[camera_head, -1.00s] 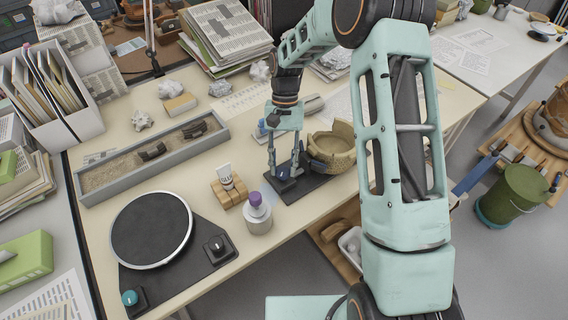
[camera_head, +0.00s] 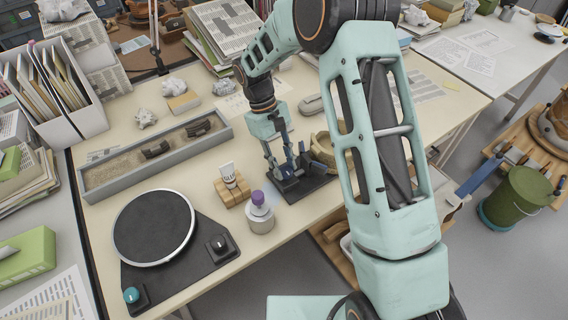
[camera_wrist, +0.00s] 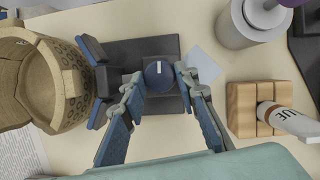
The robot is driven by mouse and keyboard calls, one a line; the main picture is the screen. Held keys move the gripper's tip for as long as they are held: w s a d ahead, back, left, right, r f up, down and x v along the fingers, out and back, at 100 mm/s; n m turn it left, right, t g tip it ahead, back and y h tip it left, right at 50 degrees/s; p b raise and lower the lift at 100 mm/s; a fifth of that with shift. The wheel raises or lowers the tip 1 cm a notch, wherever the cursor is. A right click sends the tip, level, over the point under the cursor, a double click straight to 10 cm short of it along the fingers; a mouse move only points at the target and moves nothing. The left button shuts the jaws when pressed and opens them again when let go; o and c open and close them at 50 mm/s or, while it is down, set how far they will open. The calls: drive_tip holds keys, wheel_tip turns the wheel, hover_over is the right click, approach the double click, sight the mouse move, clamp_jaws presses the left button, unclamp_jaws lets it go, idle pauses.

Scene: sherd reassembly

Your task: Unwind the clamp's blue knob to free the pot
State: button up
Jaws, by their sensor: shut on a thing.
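The blue knob (camera_wrist: 158,75), with a white mark on its top, sits between the two fingers of my gripper (camera_wrist: 160,80) in the wrist view. My gripper is shut on the knob, and it also shows in the head view (camera_head: 284,173). The dark clamp base (camera_wrist: 140,48) lies on the table under it. The tan pot (camera_wrist: 35,85) stands at the left, right beside the clamp's jaw (camera_wrist: 91,58); I cannot tell how tightly they touch. In the head view the pot (camera_head: 322,150) is partly hidden by my arm.
A wooden block (camera_wrist: 242,110) holding a glue tube (camera_wrist: 292,120) and a bottle with a purple cap (camera_head: 260,215) stand near the clamp. A turntable (camera_head: 153,227) and a sand tray (camera_head: 105,186) are further left.

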drive_tip(key=shift+n, duration=0.5)
drive_tip(key=o, duration=1.1)
drive_tip(key=shift+o, duration=0.2)
drive_tip(key=v, duration=1.2)
drive_tip(key=shift+s, duration=0.2)
drive_tip(key=shift+a+r, duration=0.1)
